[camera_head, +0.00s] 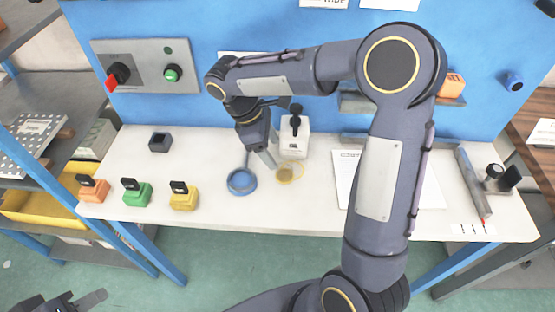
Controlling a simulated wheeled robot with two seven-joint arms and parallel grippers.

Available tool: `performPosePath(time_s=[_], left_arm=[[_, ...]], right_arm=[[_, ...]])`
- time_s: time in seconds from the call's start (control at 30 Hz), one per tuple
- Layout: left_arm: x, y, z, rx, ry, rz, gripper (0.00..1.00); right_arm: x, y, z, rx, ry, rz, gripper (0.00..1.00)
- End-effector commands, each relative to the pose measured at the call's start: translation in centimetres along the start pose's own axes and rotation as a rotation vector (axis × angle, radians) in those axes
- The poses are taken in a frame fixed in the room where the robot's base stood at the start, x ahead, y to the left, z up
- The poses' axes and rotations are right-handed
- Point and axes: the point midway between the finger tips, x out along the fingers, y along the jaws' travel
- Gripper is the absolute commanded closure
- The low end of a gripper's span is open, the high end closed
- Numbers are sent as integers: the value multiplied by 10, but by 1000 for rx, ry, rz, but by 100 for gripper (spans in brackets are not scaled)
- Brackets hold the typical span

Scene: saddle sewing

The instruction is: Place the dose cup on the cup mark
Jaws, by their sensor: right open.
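A round blue ring-shaped item (242,182) lies on the white table near its front middle. A yellow ring (290,172) is just to its right. Which is the dose cup and which is the cup mark I cannot tell for sure. My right gripper (259,160) points down above the table between and behind the two rings. It is open, and I see nothing held in it. Its arm crosses the picture from the lower right. Only a part of my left gripper (90,300) shows at the bottom left, below the table, away from both rings.
A white dispenser-like box (295,138) with a black top stands close behind the yellow ring. Orange (92,188), green (136,193) and yellow (183,196) blocks line the left front. A dark open box (160,142) stands behind them. White sheets (345,168) lie right, partly hidden by my arm.

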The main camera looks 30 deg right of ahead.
Motion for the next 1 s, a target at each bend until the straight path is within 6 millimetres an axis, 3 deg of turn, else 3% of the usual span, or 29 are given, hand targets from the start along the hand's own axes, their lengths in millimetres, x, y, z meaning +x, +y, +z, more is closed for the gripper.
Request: performPosePath(time_s=[0.5, 0.83, 1.0], left_arm=[[-4, 2, -2, 0, -1, 0, 64], [-4, 2, -2, 0, -1, 0, 64], [-4, 2, -2, 0, -1, 0, 64]], right_arm=[[67, -3, 8, 2, -1, -5, 35], [75, -2, 8, 2, 1, -2, 35], [75, -2, 8, 2, 1, -2, 56]])
